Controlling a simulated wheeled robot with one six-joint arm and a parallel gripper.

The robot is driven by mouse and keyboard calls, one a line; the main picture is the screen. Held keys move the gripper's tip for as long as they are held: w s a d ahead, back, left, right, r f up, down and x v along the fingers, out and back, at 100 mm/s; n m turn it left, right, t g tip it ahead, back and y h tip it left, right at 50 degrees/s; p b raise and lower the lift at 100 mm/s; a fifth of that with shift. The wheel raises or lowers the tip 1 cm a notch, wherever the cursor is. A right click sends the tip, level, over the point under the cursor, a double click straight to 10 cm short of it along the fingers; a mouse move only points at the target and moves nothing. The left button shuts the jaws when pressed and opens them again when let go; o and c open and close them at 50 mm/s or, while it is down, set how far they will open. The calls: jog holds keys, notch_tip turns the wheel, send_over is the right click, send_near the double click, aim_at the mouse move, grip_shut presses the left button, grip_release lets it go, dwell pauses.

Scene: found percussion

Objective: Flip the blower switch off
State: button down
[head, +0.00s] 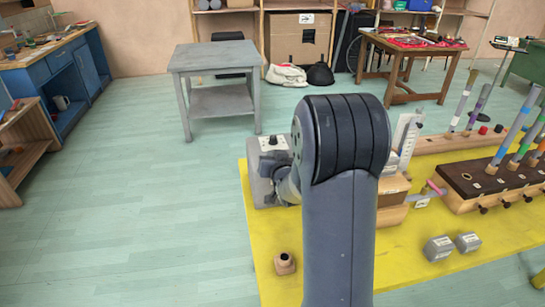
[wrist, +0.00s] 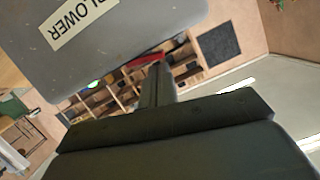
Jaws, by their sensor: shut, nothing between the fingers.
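The blower is a grey box (head: 262,188) on the left part of the yellow table, partly hidden behind my arm. In the wrist view its grey casing (wrist: 150,22) fills the upper left, with a white BLOWER label (wrist: 83,22) showing upside down. A red piece (wrist: 146,61) shows at the casing's lower edge; it looks like the switch, but its position is unclear. My gripper (wrist: 158,78) is shut and empty, its tip close to the red piece. I cannot tell whether they touch. In the head view my arm hides the fingers.
The yellow table (head: 400,252) also holds a dark-topped wooden rack (head: 480,180) with coloured tubes, two small grey blocks (head: 438,248) and a small wooden block (head: 285,264). A grey side table (head: 213,58) stands behind. The floor at left is clear.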

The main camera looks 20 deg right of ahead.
jog(key=shift+f, duration=0.15)
jog(key=f+n+b, duration=0.1)
jog(key=b, duration=0.2)
jog(key=shift+a+b, duration=0.15)
jog(key=shift+b, duration=0.2)
jog(key=shift+w+r+p, duration=0.1)
jog(key=shift+r+p, duration=0.35)
jog(key=shift+r, duration=0.05)
jog(key=r, duration=0.2)
jog(key=a+r+p, duration=0.1)
jog(key=r, duration=0.1)
jog(key=shift+r, duration=0.1)
jog(key=a+b+v, duration=0.1)
jog(key=v, duration=0.8)
jog(key=shift+s+f, duration=0.25)
jog(key=shift+s, duration=0.15)
jog(key=shift+w, duration=0.15)
